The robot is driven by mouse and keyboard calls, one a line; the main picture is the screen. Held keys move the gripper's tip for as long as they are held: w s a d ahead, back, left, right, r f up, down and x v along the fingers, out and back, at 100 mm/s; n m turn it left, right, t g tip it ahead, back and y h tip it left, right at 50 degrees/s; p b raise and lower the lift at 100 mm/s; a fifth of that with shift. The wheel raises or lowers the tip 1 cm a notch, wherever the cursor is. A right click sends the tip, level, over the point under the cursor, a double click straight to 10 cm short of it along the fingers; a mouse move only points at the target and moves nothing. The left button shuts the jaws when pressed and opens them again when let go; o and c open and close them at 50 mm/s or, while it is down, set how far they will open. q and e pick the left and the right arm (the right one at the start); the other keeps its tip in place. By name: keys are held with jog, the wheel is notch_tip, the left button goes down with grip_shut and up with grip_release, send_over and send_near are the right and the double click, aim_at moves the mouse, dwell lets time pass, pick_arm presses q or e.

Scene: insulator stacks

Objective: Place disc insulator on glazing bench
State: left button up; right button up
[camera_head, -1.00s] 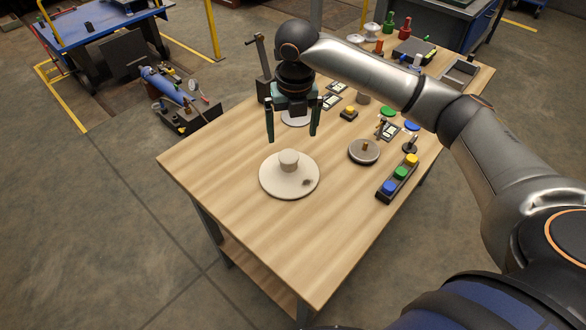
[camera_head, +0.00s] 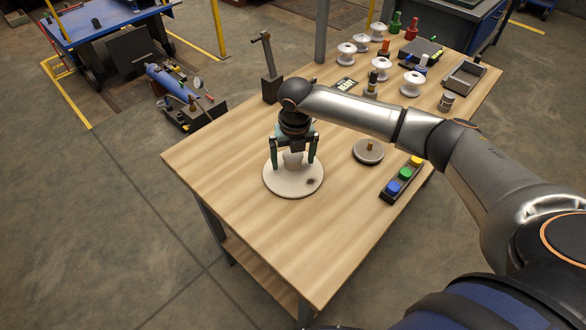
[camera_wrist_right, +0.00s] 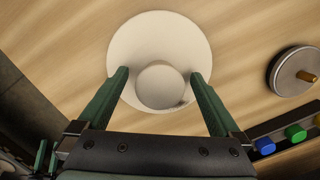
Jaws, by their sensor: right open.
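The disc insulator (camera_head: 280,187) is a wide off-white disc with a round raised knob and a small dark spot. It lies flat on the wooden-topped bench (camera_head: 240,215). My right gripper (camera_head: 295,165) is open above the disc, its two green fingers on either side of the knob. In the right wrist view, the disc (camera_wrist_right: 150,35) and its knob (camera_wrist_right: 160,86) show between the spread fingers (camera_wrist_right: 159,72), with gaps beside the knob. I cannot tell whether the fingertips touch the disc. My left gripper is not in view.
Right of the disc are a grey round plate with a brass peg (camera_head: 368,151) and a button box (camera_head: 402,181). Several white spools (camera_head: 411,83) and a grey tray (camera_head: 465,76) stand at the back. A dark upright stand (camera_head: 271,85) is at the far left edge. The bench's front is clear.

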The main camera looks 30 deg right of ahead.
jog(key=shift+f, duration=0.25)
jog(key=c, duration=0.7)
jog(key=shift+s+f, duration=0.15)
jog(key=shift+s, duration=0.05)
grip_shut()
jog(key=shift+w, duration=0.1)
